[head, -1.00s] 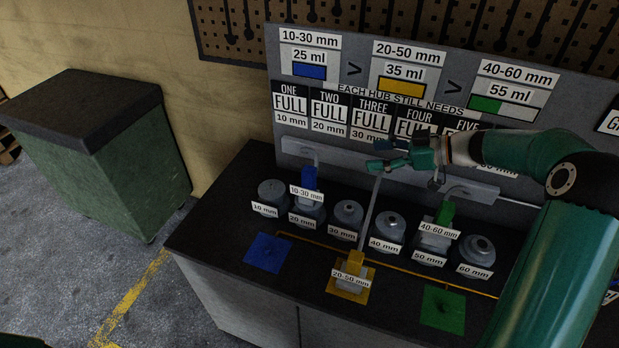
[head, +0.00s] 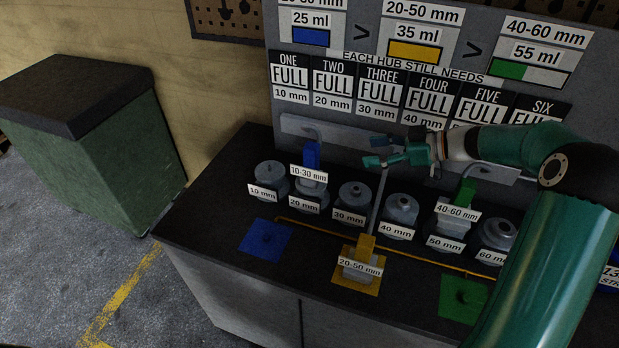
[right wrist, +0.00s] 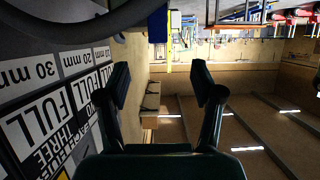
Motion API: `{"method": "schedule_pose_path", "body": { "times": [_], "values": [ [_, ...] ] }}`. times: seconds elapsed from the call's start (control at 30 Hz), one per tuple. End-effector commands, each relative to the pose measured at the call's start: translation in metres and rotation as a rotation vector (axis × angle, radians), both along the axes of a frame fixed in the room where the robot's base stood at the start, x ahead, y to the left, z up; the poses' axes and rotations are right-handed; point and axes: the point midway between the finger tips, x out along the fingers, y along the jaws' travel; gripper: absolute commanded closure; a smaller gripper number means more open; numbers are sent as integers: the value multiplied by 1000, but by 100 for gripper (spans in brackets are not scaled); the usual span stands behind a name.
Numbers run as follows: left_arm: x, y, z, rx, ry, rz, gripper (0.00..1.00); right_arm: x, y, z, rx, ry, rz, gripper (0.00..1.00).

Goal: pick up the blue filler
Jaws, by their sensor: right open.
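The blue filler (head: 311,156), labelled 10-30 mm, stands upright on the 20 mm hub (head: 308,195) in the head view. My right gripper (head: 372,150) is open and empty, to the right of the blue filler and apart from it, in front of the sign board. Its two open fingers also show in the right wrist view (right wrist: 160,85), with nothing between them. My left gripper is not in view.
The yellow filler (head: 361,259) stands on a yellow mat at the bench front. The green filler (head: 462,201) is on the 50 mm hub. The blue mat (head: 266,238) and green mat (head: 461,300) are empty. The sign board (head: 300,128) rises behind the hubs.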

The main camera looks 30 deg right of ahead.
Motion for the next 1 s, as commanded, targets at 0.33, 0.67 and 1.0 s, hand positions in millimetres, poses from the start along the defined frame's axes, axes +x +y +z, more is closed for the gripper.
{"method": "schedule_pose_path", "body": {
  "times": [0.33, 0.67, 1.0],
  "values": [
    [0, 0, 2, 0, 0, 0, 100, 39, 37, -23, 3, 1, 9, 33],
    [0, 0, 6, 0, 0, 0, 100, 78, 70, -44, 1, -1, 5, 33],
    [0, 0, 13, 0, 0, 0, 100, 100, 86, -53, 1, 1, 7, 33]
  ]
}}
